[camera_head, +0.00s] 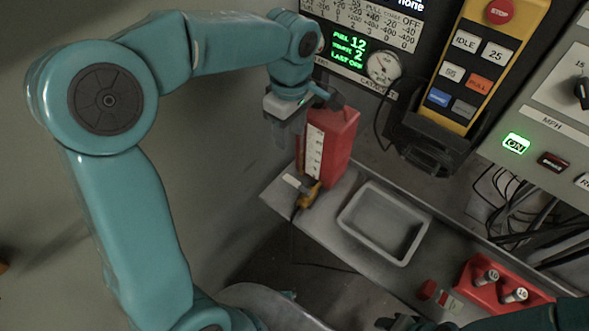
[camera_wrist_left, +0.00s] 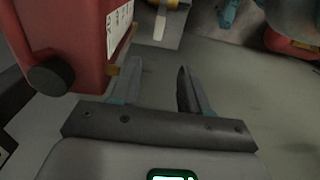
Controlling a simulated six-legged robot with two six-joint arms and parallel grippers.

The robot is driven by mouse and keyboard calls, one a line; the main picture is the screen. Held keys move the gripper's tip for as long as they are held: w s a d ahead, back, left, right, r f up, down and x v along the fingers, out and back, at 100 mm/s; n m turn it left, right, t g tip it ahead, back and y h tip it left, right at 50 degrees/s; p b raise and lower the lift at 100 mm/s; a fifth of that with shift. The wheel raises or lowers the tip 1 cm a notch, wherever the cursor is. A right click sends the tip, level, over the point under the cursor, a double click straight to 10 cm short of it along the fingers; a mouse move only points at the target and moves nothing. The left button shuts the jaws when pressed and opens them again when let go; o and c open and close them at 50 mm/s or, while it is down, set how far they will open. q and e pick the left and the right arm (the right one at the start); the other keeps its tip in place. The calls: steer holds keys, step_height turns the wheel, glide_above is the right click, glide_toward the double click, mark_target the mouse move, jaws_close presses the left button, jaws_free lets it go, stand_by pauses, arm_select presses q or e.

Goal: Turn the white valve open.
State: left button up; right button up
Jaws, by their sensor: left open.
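The white valve handle (camera_head: 293,182) sits on a yellow fitting below the red container, at the left end of the grey bench. In the left wrist view the pale handle (camera_wrist_left: 160,27) is at the top, beyond my fingers. My left gripper (camera_head: 285,138) points down beside the red container, above the valve and apart from it. Its two fingers (camera_wrist_left: 160,70) are spread with nothing between them. A dark part of what looks like my right gripper (camera_head: 400,322) shows at the bottom edge of the head view. Its fingers are not clear.
The red container (camera_head: 332,140) with a white scale stands close beside my left gripper; its black knob (camera_wrist_left: 50,75) shows nearby. A grey tray (camera_head: 385,222) and a red holder (camera_head: 505,287) with bottles are on the bench. A yellow control box (camera_head: 480,65) hangs behind.

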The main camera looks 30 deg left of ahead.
mark_target(291, 179)
arm_select(q)
steer(key=f, duration=0.5)
steer(key=f+b, duration=0.1)
steer(key=f, duration=0.9)
steer(key=shift+s+d+b, duration=0.1)
steer(key=shift+s+b, duration=0.15)
steer(key=shift+b, duration=0.15)
steer(key=shift+w+f, duration=0.1)
steer(key=shift+f, duration=0.1)
steer(key=shift+c, duration=0.4)
jaws_close()
